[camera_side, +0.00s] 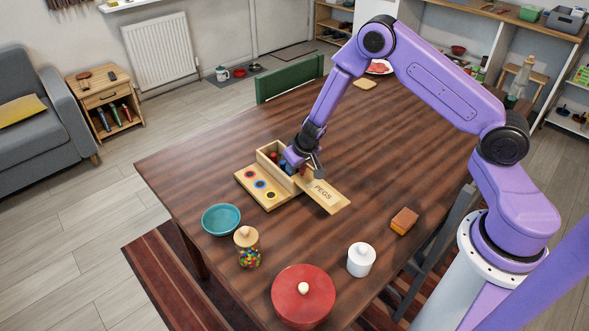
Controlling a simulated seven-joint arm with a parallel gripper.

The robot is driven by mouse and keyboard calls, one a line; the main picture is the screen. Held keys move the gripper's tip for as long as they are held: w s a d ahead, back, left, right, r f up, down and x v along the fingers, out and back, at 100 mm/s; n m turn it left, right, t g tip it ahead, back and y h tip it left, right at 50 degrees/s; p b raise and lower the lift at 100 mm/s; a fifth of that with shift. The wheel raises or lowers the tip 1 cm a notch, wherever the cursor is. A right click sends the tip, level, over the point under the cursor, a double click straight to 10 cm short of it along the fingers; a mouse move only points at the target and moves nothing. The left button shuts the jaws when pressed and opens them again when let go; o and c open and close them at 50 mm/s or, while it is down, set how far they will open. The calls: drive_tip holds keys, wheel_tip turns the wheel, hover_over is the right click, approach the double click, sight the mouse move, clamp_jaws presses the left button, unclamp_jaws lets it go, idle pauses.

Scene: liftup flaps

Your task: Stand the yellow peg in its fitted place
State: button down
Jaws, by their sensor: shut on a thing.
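A pale wooden box (266,159) stands on the table with its compartment open at the top. Red and blue pegs (273,157) show inside it. At its front left is a board (243,178) with a row of ringed holes: red, blue and a yellow-ringed hole (271,195) nearest the camera. A flap marked PEGS (325,193) extends to the right of the box. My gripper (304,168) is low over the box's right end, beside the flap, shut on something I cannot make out. I cannot pick out the yellow peg; the gripper and box wall hide part of the compartment.
The table (400,140) is clear to the right of the box.

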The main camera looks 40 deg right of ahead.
drive_tip(key=shift+f, duration=0.3)
drive_tip(key=c, duration=1.3)
unclamp_jaws()
drive_tip(key=shift+f, duration=0.1)
drive_tip(key=shift+s+r, duration=0.1)
drive_tip(key=shift+r, duration=0.4)
drive_tip(key=v, duration=1.1)
drive_tip(key=shift+r, duration=0.15)
